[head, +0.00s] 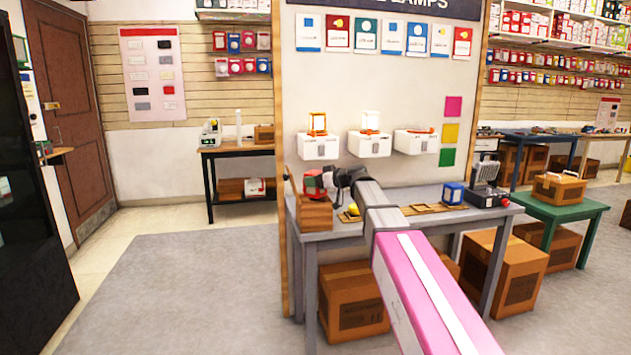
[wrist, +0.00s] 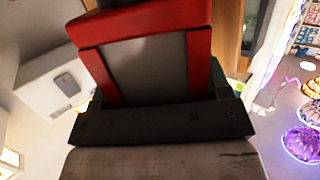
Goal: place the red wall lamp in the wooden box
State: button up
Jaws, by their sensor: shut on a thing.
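The red wall lamp (head: 313,183) is held at the left end of the grey table, just above the wooden box (head: 316,214). My gripper (head: 330,182) is shut on the lamp from its right side. In the wrist view the lamp's red frame with a grey panel (wrist: 150,66) fills the upper middle. A dark bar crosses below it, with a grey-brown wooden surface at the bottom edge; I cannot tell whether that is the box. The box's inside is hidden in the head view, and I cannot tell whether the lamp touches its rim.
White wall boxes (head: 368,144) with lamps hang above. Cardboard boxes (head: 352,300) stand underneath. Grey floor at left is clear.

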jog(key=shift+f, duration=0.65)
jog(key=o, duration=1.1)
jog(key=shift+c, duration=0.2)
jog(key=shift+r, duration=0.6)
jog(key=v, duration=1.2)
